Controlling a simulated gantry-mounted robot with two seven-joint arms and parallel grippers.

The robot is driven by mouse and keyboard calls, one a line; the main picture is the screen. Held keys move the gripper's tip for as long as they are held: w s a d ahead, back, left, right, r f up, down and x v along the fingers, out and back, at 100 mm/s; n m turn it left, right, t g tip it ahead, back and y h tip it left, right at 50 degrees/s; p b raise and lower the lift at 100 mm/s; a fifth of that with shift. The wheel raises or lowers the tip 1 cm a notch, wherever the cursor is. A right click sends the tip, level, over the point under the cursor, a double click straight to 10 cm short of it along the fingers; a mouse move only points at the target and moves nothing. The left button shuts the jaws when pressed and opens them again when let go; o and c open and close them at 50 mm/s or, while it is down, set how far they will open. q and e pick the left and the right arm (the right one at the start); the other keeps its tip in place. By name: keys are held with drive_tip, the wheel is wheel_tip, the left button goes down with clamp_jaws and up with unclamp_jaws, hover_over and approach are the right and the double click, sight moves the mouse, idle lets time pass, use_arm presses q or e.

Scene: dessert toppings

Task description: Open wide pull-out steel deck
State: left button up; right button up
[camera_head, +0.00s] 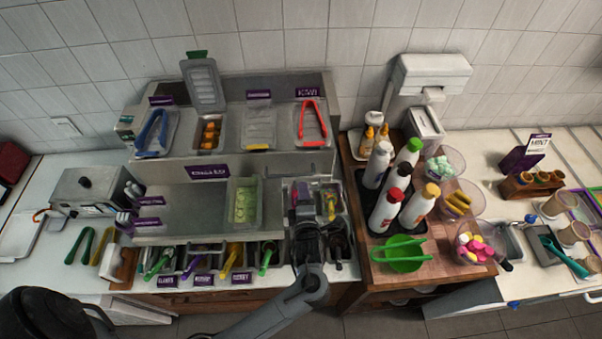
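The steel unit (236,163) stands against the tiled wall. Its lower steel deck (187,208) juts forward below the upper shelf and carries a pale green tub (243,203) on its right part. I cannot tell from this view how far this deck is pulled out. My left gripper (306,224) is at the right front of the unit, over small bins beside the deck's right end. Its dark body and arm hide part of these bins, and its fingers blend with dark things there, so their opening and any contact are unclear. My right gripper is not in view.
Bins with coloured tongs (191,264) line the unit's front. Blue tongs (153,132) and red tongs (311,121) lie on the upper shelf. Right of my gripper, a wooden counter holds bottles (386,209) and a green bowl (400,261). A grey box (92,192) stands left.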

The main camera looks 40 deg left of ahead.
sight(301, 175)
use_arm(q)
drive_tip(key=p+x, duration=0.2)
drive_tip(key=x, duration=0.6)
drive_tip(key=shift+w+a, duration=0.2)
drive_tip(key=shift+a, duration=0.05)
drive_tip(key=shift+c, duration=0.3)
clamp_jaws()
